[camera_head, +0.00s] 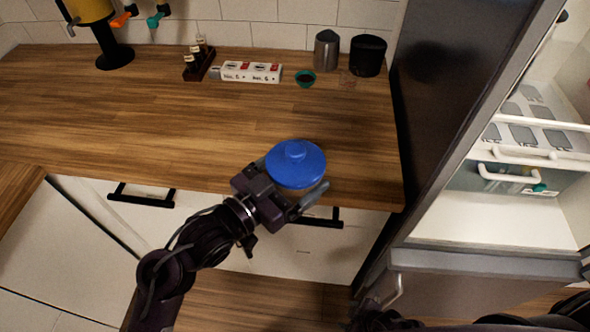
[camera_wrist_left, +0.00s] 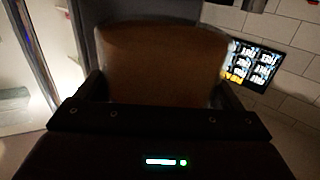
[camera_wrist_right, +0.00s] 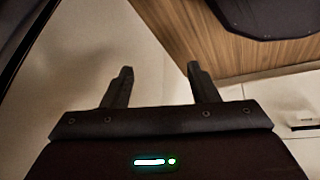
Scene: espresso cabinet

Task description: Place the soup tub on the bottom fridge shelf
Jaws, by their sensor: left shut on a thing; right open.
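The soup tub (camera_head: 297,165) has a blue knobbed lid and is upright at the counter's front edge in the head view. My left gripper (camera_head: 292,188) is shut around its side. The tub's brown body (camera_wrist_left: 160,65) fills the middle of the left wrist view between the fingers. The fridge (camera_head: 470,150) stands at the right with its lit inside showing. Its bottom shelf (camera_head: 490,220) is a bare white surface below a clear drawer (camera_head: 510,180). My right gripper (camera_wrist_right: 160,75) is open and empty in the right wrist view; its fingers are not clear in the head view.
The wooden counter (camera_head: 170,125) is mostly clear. The fridge's dark side wall stands beside the counter.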

